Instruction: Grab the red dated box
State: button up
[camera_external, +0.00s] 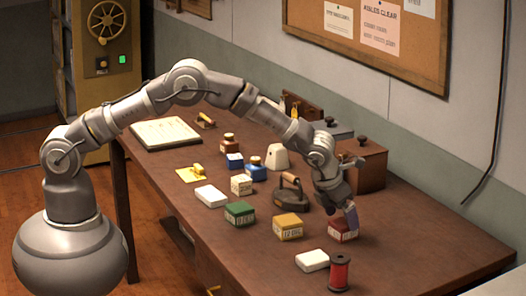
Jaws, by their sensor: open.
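The red dated box (343,230) sits on the right part of the wooden table, a small block with a pale printed label on its front. My gripper (350,212) is at the end of the arm, directly above the red box and pointing down, and hides part of its top. The jaws are open. I cannot tell whether the fingers touch the box or straddle it.
A yellow dated box (288,227) and a black iron (291,194) stand left of the red box. A white block (312,260) and red thread spool (340,271) are in front. A brown wooden box (367,170) is behind. The table's right end is clear.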

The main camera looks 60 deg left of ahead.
aim_at(344, 222)
jog(key=b+x, duration=0.1)
jog(key=x, duration=0.3)
jog(key=shift+s, duration=0.1)
jog(key=shift+r, duration=0.15)
jog(key=c, duration=1.1)
